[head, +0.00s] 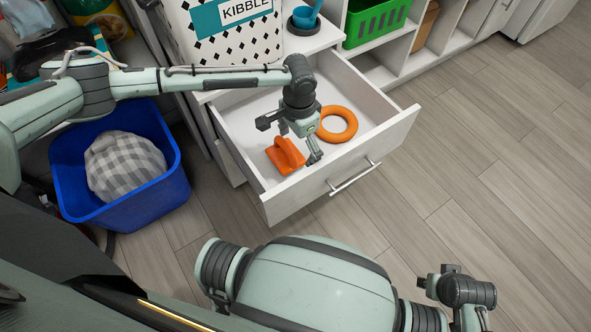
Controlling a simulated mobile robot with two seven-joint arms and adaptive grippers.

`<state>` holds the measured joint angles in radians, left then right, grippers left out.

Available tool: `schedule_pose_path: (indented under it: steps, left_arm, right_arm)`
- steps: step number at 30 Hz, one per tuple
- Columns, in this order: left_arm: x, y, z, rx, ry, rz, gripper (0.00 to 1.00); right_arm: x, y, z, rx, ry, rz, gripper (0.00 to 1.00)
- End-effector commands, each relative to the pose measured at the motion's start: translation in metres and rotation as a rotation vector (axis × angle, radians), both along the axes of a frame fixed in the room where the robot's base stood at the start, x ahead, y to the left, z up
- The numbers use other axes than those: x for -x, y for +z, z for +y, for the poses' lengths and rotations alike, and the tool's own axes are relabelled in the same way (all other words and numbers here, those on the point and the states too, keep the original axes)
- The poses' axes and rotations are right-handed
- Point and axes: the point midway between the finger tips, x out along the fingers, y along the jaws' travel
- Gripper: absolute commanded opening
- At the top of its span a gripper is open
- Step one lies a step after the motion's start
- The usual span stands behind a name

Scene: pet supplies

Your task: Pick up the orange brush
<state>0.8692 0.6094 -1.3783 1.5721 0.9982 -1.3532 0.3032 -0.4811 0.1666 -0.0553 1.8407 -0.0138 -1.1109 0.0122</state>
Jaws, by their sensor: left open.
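The orange brush (286,157) lies in the open white drawer (382,137), near its front left. My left gripper (290,139) is open and empty, pointing down over the drawer. Its fingers show on either side of the brush in the head view, one to the upper left and one at the right. I cannot tell the height gap or whether they touch it. My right gripper (437,280) is low at the bottom right, well away from the drawer, and its jaw opening is unclear.
An orange ring (338,124) lies right of the brush in the drawer. A kibble container (225,40) and a dark bowl with a blue scoop (303,19) stand behind. A blue bin (178,182) with a checked cushion (124,168) is at the left. The floor at right is clear.

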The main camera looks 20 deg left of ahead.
Motion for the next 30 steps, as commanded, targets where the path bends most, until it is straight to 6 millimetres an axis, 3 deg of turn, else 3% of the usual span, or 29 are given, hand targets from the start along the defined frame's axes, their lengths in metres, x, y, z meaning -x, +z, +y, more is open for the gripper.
schedule_pose_path:
  steps: [11, 19, 28, 30]
  left_arm:
    - [0.0, -0.036, -0.003, -0.001, 0.004, 0.003, 1.0]
    - [-0.003, -0.074, -0.008, -0.002, 0.005, 0.002, 1.0]
    - [-0.002, -0.08, -0.008, 0.001, 0.003, 0.004, 1.0]
    - [-0.002, -0.08, -0.008, 0.0, 0.004, 0.004, 0.9]
  right_arm:
    - [-0.003, 0.005, -0.002, 0.007, -0.001, -0.002, 0.31]
    - [-0.01, 0.017, -0.003, 0.013, -0.002, -0.016, 0.31]
    - [-0.009, 0.021, -0.004, 0.016, -0.001, -0.018, 0.31]
    - [-0.008, 0.02, -0.004, 0.016, -0.002, -0.015, 0.31]
